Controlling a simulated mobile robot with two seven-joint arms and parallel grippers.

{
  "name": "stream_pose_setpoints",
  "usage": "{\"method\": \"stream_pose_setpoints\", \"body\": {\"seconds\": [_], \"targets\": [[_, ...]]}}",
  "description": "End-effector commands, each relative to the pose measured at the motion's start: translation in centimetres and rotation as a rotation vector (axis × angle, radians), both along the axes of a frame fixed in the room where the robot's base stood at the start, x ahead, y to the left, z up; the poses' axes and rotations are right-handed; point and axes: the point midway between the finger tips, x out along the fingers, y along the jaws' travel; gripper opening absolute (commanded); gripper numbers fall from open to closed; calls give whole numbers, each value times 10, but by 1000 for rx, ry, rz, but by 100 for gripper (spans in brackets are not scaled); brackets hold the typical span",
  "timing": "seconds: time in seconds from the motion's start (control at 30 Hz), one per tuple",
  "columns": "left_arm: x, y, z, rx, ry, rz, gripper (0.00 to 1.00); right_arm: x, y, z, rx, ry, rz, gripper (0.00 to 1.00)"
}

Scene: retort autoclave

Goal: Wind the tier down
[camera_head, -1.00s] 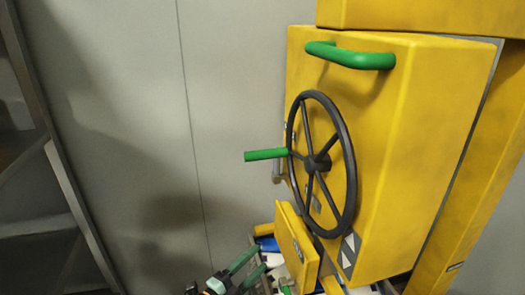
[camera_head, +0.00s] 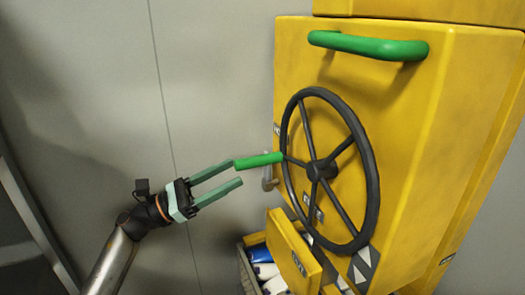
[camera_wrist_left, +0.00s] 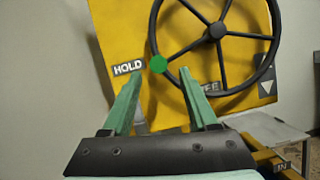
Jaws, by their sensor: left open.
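A black spoked handwheel (camera_head: 366,200) is mounted on the front of a yellow cabinet (camera_head: 420,130). A green crank handle (camera_head: 259,160) sticks out from the left side of the wheel's rim. My left gripper (camera_head: 238,173) is open, with its upper fingertip close to the free end of the handle; I cannot tell whether they touch. In the left wrist view the green handle end (camera_wrist_left: 158,64) shows as a round disc ahead of and between the two open fingers (camera_wrist_left: 156,82). My right gripper is not in view.
A fixed green bar handle (camera_head: 368,46) juts from the top of the cabinet. Below the wheel, a yellow box (camera_head: 294,250) sticks out beside a crate (camera_head: 246,275) holding blue and white items. A "HOLD" label (camera_wrist_left: 129,68) is left of the wheel. Free room lies left.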

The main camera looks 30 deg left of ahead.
Motion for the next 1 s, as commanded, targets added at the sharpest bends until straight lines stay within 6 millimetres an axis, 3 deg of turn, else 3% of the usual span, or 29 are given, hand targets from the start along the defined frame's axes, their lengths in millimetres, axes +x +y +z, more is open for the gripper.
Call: {"method": "stream_pose_setpoints", "body": {"seconds": [0.1, 0.4, 0.87, 1.0], "targets": [[17, -18, 17, -4, -3, -1, 60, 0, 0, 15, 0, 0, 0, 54], [50, -51, 33, -5, 1, 0, 60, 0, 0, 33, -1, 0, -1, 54], [58, -59, 34, -4, 2, 0, 60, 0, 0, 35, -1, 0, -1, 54], [58, -59, 34, -4, 2, 0, 44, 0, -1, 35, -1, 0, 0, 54]]}}
